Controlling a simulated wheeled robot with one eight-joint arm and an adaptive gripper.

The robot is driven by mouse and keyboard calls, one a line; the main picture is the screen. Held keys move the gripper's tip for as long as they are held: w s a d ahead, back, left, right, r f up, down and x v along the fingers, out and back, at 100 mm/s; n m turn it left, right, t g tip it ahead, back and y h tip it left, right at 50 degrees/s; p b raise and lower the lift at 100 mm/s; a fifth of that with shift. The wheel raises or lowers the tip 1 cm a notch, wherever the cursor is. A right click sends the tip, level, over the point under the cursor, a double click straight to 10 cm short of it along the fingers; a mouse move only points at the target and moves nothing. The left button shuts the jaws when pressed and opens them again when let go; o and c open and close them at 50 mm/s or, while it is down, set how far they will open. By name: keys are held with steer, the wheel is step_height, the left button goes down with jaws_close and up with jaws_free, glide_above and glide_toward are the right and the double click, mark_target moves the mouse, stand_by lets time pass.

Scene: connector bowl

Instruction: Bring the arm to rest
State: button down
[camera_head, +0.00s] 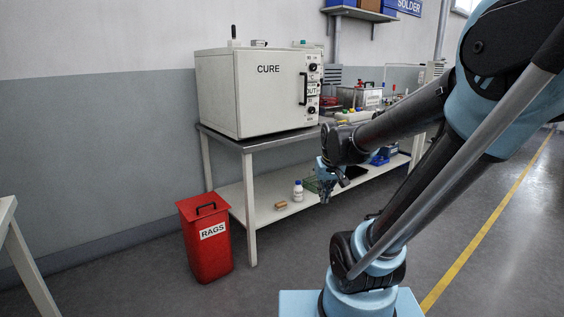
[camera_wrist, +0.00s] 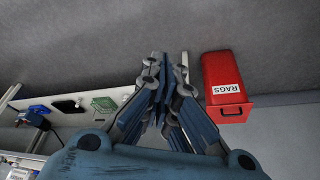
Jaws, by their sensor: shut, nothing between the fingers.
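My gripper (camera_head: 326,192) hangs pointing down at the end of my folded arm, in front of the workbench in the head view. In the wrist view my gripper (camera_wrist: 167,70) shows its blue and black fingers close together, with nothing held between them. The fingertips are clear of the bench and of the red bin, with the grey floor beyond them.
A red RAGS bin (camera_head: 207,240) stands left of the bench; it also shows in the wrist view (camera_wrist: 226,80). The bench (camera_head: 250,141) carries a white CURE oven (camera_head: 262,92). Its lower shelf (camera_head: 262,214) holds a white bottle (camera_head: 298,191) and small items. Floor lies open at right.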

steer(key=s+d+f+g, duration=0.1)
steer(key=s+d+f, duration=0.1)
steer(key=s, duration=0.5)
steer(key=s+d+f+m, duration=0.1)
steer(key=s+d+f, duration=0.1)
steer(key=s, duration=0.5)
steer(key=shift+s+d+f+m+g+h, duration=0.3)
steer(key=shift+s+d+f+g, duration=0.05)
steer(key=shift+s+f+g, duration=0.05)
